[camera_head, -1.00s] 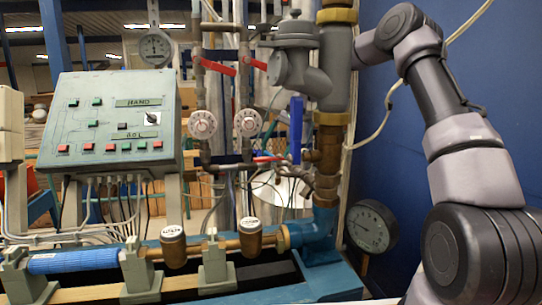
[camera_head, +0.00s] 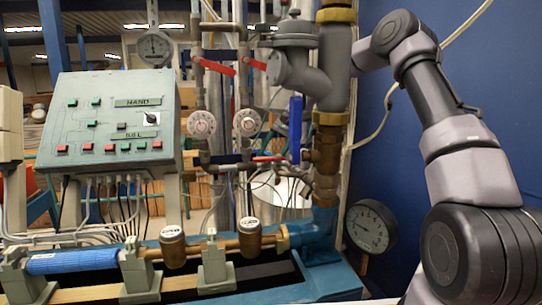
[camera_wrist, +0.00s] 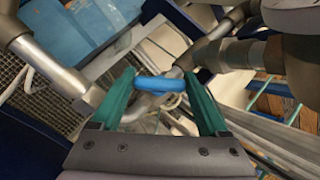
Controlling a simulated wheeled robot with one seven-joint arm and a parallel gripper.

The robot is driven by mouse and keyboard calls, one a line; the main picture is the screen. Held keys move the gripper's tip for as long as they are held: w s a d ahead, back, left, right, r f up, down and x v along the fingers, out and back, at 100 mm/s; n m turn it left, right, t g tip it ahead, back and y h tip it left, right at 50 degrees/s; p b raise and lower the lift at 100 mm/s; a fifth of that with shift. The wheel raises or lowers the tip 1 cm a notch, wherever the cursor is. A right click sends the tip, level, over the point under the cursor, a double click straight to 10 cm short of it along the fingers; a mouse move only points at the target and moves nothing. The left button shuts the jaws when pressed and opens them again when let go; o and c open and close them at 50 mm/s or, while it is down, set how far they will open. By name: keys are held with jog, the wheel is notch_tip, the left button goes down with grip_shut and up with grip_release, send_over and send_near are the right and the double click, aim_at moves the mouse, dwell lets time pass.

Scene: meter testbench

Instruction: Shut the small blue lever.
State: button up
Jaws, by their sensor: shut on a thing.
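In the wrist view, a small blue lever (camera_wrist: 160,85) lies crosswise between the green fingertips of my gripper (camera_wrist: 160,79). The fingers are shut on it, one at each side. Its joint with the pipework behind is hard to make out. In the head view my arm reaches from the right behind the thick grey vertical pipe (camera_head: 335,70), so my gripper and the held lever are hidden there.
Red levers (camera_head: 218,68) and round white dials (camera_head: 201,124) sit on the thin pipes left of the thick one. A green control panel (camera_head: 115,120) stands further left. A pressure gauge (camera_head: 371,227) is low at the right, before a blue wall (camera_head: 385,150).

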jog(key=m+t+y, duration=0.1)
jog(key=m+y, duration=0.1)
jog(key=m, duration=0.1)
jog(key=shift+d, duration=0.15)
jog(key=shift+m+t+y, duration=0.9)
jog(key=shift+m+t, duration=0.8)
jog(key=shift+m, duration=0.4)
jog(key=o, duration=1.2)
jog(key=shift+o, duration=0.2)
jog(key=shift+s, duration=0.1)
